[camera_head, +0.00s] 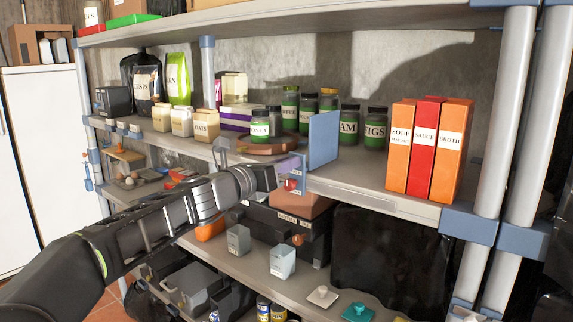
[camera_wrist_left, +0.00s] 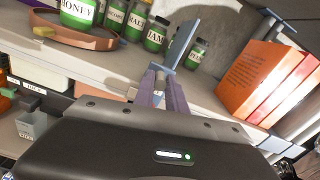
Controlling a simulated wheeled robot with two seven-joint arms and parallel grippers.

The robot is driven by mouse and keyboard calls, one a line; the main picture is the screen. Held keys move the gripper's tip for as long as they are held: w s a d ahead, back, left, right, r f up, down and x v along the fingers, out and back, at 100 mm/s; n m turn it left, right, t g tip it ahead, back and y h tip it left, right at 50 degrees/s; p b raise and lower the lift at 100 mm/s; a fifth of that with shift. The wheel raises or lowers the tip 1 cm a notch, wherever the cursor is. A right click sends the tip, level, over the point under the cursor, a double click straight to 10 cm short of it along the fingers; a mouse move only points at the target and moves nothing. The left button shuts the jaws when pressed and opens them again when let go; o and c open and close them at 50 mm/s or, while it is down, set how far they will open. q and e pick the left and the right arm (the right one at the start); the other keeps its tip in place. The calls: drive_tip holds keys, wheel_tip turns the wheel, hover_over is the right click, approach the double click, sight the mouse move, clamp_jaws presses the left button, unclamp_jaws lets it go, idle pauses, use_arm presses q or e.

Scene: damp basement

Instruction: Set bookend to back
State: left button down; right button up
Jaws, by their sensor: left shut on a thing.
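The bookend (camera_head: 323,139) is a flat blue plate, held upright near the front edge of the middle shelf (camera_head: 365,190). It stands between the jars and the upright boxes, apart from the boxes. My left gripper (camera_head: 297,166) is shut on its near edge. In the left wrist view the purple fingers (camera_wrist_left: 163,88) hold the bookend (camera_wrist_left: 180,43), which looks tilted there. I cannot tell whether its foot touches the shelf. My right gripper is not in view.
Orange and red boxes (camera_head: 425,150) labelled soup, sauce and broth stand at right. Several green-labelled jars (camera_head: 348,127) stand behind and left. A round brown tray (camera_head: 255,147) with a honey jar is left of the bookend. Bare shelf lies between bookend and boxes.

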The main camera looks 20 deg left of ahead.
use_arm(q)
drive_tip(key=c, duration=1.4)
unclamp_jaws()
drive_tip(key=shift+o, duration=0.2)
drive_tip(key=b+v, duration=0.2)
drive_tip(key=v, duration=0.5)
drive_tip(key=shift+s, duration=0.4)
